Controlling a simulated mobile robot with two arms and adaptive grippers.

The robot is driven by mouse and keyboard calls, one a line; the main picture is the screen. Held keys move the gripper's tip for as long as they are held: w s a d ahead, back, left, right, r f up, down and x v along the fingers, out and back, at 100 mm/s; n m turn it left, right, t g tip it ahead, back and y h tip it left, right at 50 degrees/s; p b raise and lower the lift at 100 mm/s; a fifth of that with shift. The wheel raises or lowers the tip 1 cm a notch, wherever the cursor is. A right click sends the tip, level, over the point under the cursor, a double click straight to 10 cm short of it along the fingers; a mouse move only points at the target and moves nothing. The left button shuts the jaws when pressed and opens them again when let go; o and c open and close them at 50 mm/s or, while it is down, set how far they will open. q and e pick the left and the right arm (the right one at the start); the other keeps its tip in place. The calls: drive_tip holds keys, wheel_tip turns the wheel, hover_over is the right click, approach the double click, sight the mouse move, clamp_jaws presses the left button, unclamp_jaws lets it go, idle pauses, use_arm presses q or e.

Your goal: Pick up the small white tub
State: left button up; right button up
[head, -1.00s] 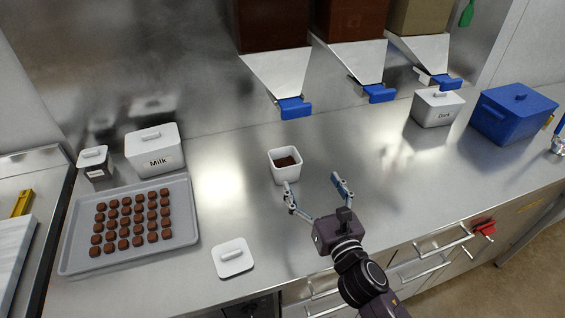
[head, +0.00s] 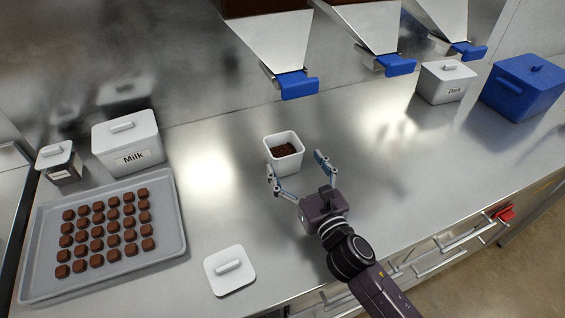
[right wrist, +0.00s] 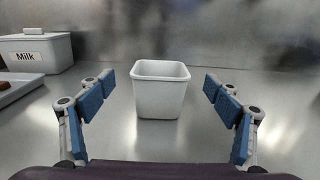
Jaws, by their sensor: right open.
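The small white tub (head: 284,155) stands upright and open on the steel counter, with dark brown pieces inside. In the right wrist view the tub (right wrist: 160,92) is centred ahead, between the fingers but apparently beyond their tips. My right gripper (head: 296,168) is open and empty, just in front of the tub on the near side. Its two blue-padded fingers also show in the right wrist view (right wrist: 160,88), spread wider than the tub. A white lid with a handle (head: 230,270) lies on the counter at the front left of the tub. My left gripper is not in view.
A grey tray (head: 178,240) of chocolates lies left. A Milk box (head: 127,143) and a small lidded container (head: 59,163) stand behind it. Dispensers with blue handles (head: 298,85) hang above. A Dark box (head: 446,82) and blue bin (head: 523,87) stand right. The counter around the tub is clear.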

sight(278, 140)
drive_tip(key=f+b, duration=0.2)
drive_tip(key=f, duration=0.1)
drive_tip(key=shift+w, duration=0.2)
drive_tip(key=shift+w+a+r, duration=0.2)
drive_tip(key=shift+w+a, duration=0.05)
drive_tip(key=shift+w, duration=0.25)
drive_tip(key=p+x, duration=0.1)
drive_tip(key=x, duration=0.5)
drive_tip(key=shift+w+a+p, duration=0.1)
drive_tip(key=shift+w+p, duration=0.2)
drive_tip(key=shift+w, duration=0.05)
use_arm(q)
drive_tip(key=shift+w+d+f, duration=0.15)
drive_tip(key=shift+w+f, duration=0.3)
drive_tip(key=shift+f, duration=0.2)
use_arm(e)
drive_tip(key=shift+c, duration=0.2)
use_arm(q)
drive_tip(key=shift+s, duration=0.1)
use_arm(e)
drive_tip(key=shift+r, duration=0.1)
drive_tip(key=c, duration=1.6)
